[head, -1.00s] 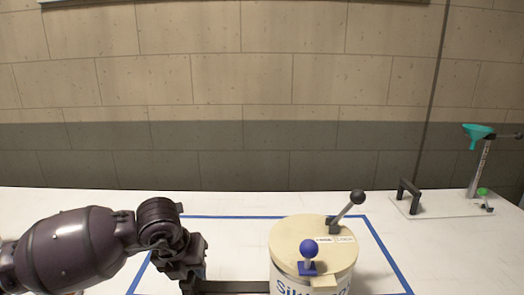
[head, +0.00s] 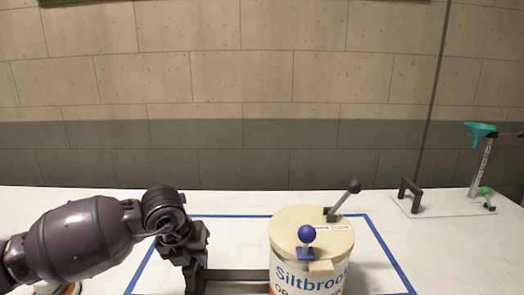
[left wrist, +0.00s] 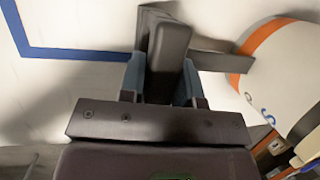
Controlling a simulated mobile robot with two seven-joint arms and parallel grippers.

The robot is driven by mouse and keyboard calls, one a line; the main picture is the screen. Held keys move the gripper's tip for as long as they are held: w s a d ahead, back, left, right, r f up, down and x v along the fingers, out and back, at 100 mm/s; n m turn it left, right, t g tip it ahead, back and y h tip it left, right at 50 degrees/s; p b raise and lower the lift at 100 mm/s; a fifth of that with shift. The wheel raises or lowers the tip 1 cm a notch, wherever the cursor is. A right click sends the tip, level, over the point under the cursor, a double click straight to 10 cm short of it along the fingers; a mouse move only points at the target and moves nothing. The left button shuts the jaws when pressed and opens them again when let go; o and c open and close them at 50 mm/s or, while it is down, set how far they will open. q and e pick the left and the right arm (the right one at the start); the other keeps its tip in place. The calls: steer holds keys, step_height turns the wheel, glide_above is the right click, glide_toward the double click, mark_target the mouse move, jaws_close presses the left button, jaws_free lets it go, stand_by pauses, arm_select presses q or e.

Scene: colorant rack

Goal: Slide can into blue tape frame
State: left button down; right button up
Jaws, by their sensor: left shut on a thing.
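The can (head: 311,232) is a white cylinder with a cream lid, a blue-knobbed fitting and a grey lever with a black knob. In the left wrist view the can (left wrist: 285,75) lies at the right, with an orange band. A dark handle bar (head: 240,275) reaches from its left side to my left gripper (head: 196,284), which is shut on it; the fingers on the handle (left wrist: 165,50) show in the left wrist view. The blue tape frame (head: 385,248) on the table shows behind and on both sides of the can. The can's base is out of the head view. My right gripper is not in view.
At the right rear, a pale plate (head: 440,208) carries a black bracket (head: 407,193) and a post with a teal funnel (head: 480,130). The table (head: 60,203) behind the frame is clear.

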arm_select(q)
steer(key=shift+w, duration=0.75)
steer(key=shift+w+b, duration=0.7)
steer(key=shift+w, duration=0.9)
steer(key=w+b, duration=0.1)
steer(key=w, duration=0.2)
steer(key=shift+w, duration=0.15)
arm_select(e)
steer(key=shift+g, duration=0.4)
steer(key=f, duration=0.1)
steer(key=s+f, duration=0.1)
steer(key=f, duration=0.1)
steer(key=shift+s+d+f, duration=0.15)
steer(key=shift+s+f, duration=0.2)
arm_select(q)
steer(key=shift+w, duration=0.1)
